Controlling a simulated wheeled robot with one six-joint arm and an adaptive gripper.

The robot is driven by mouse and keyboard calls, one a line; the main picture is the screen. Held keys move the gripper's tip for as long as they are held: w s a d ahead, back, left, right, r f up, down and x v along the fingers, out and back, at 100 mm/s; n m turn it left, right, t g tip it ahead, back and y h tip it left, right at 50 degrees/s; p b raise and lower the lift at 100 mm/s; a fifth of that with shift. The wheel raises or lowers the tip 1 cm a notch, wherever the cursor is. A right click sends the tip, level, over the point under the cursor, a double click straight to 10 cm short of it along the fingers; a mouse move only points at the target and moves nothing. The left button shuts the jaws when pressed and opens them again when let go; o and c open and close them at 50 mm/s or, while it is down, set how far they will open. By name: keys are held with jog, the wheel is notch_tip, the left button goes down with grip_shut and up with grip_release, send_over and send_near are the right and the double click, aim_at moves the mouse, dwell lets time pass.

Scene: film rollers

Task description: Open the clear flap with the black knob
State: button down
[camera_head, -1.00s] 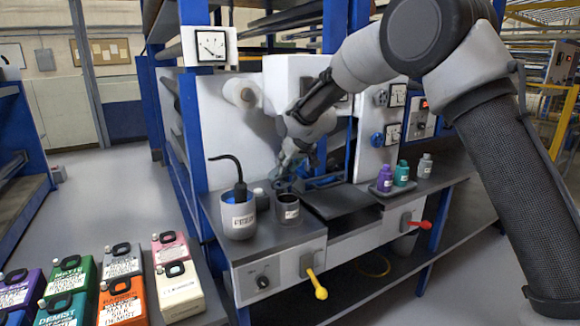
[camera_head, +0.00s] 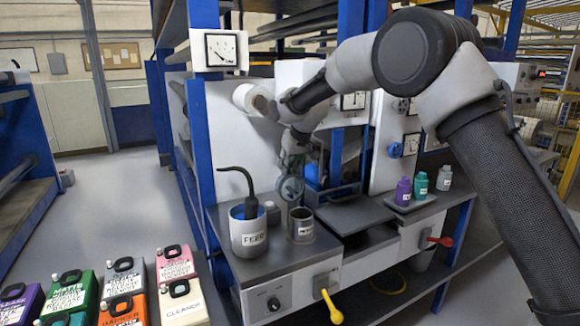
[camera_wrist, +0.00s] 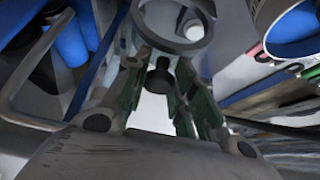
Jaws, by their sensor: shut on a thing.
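In the wrist view, the black knob (camera_wrist: 160,78) sits between the two dark green finger pads of my gripper (camera_wrist: 157,85), which is shut on it. In the head view, my gripper (camera_head: 292,168) hangs in front of the machine's white panel, above the grey can; the knob is hidden there. The clear flap is hard to make out against the machine, and I cannot tell how far open it is.
The FEED pot (camera_head: 249,236) with blue contents and the grey can (camera_head: 301,229) stand close below my gripper. Small bottles (camera_head: 421,184) stand on a tray to the right. A yellow handle (camera_head: 331,306) and a red handle (camera_head: 441,240) stick out in front. Jugs (camera_head: 182,300) stand lower left.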

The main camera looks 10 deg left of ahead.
jog(key=shift+w+a+f, duration=0.3)
jog(key=shift+w+a, duration=0.15)
jog(key=shift+w, duration=0.2)
jog(key=c, duration=1.2)
grip_release()
jog(key=shift+f, duration=0.15)
jog(key=shift+o, duration=0.2)
